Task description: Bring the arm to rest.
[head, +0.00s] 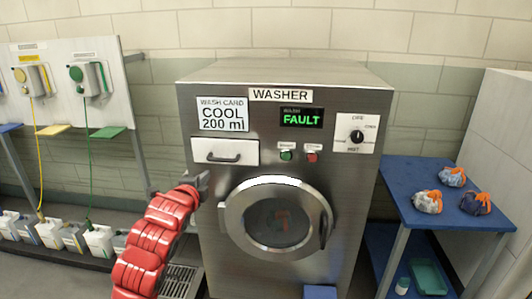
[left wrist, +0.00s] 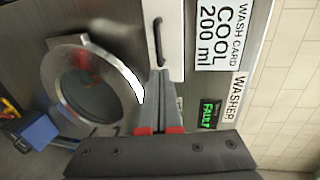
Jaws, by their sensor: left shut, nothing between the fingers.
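My left gripper (head: 203,182) is at the end of my red arm, in front of the washer's left side, just below the detergent drawer (head: 225,152). It is shut and empty. In the left wrist view the closed fingers (left wrist: 160,88) show in front of the washer, between the round door (left wrist: 92,85) and the drawer handle. The washer (head: 350,97) is a steel machine with its round door (head: 277,218) shut, and its display (head: 301,118) reads FAULT. My right gripper is not in view.
A blue table (head: 400,185) at the right holds several sling bags (head: 452,176). A wall panel with dispensers (head: 88,78) and containers (head: 98,240) below stands at the left. A card on the washer (head: 222,114) reads COOL 200 ml.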

